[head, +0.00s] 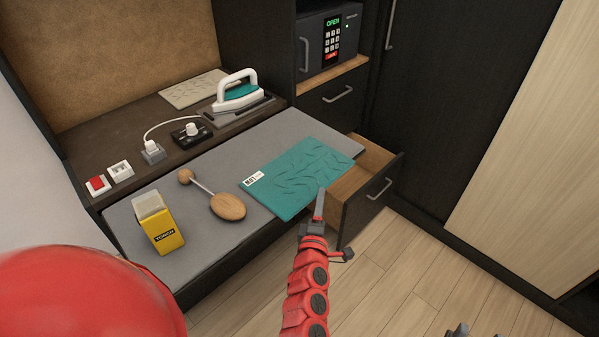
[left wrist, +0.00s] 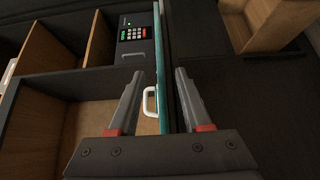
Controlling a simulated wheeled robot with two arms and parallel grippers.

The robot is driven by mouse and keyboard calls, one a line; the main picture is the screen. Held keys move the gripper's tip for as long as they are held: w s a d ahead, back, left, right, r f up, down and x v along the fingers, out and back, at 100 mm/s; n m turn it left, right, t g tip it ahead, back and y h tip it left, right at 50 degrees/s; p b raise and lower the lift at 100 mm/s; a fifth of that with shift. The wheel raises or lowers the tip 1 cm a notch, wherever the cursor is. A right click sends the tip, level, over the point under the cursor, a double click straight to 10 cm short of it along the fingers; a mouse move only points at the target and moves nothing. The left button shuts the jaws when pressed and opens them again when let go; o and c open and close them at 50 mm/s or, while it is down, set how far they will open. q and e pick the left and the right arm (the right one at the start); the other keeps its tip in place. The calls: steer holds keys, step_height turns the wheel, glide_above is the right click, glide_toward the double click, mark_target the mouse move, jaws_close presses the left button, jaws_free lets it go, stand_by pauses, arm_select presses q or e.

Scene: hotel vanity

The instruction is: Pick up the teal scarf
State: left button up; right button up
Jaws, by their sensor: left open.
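The teal scarf (head: 298,172) lies flat as a folded rectangle on the grey counter, with a small white label at its left corner. Its front edge reaches the counter's front edge, beside the open drawer. My left gripper (head: 320,204) is at that front edge, pointing up toward the scarf in the head view. In the left wrist view the left gripper (left wrist: 156,98) is open, and the scarf (left wrist: 170,80) shows edge-on as a thin teal strip between the two fingers. I cannot tell whether a finger touches it. Only small grey tips, perhaps my right gripper (head: 458,330), show at the bottom right.
The open drawer (head: 372,190) juts out just right of the left gripper. An iron (head: 238,92) and safe (head: 327,45) are behind.

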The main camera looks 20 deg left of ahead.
mark_target(325, 187)
arm_select(q)
steer(key=shift+d+p+x, duration=0.15)
steer(key=shift+p+x, duration=0.2)
steer(key=shift+x, duration=1)
steer(key=shift+d+p+x, duration=0.15)
steer(key=shift+p+x, duration=0.2)
steer(key=shift+x, duration=1)
steer(key=shift+w+f, duration=0.1)
jaws_close()
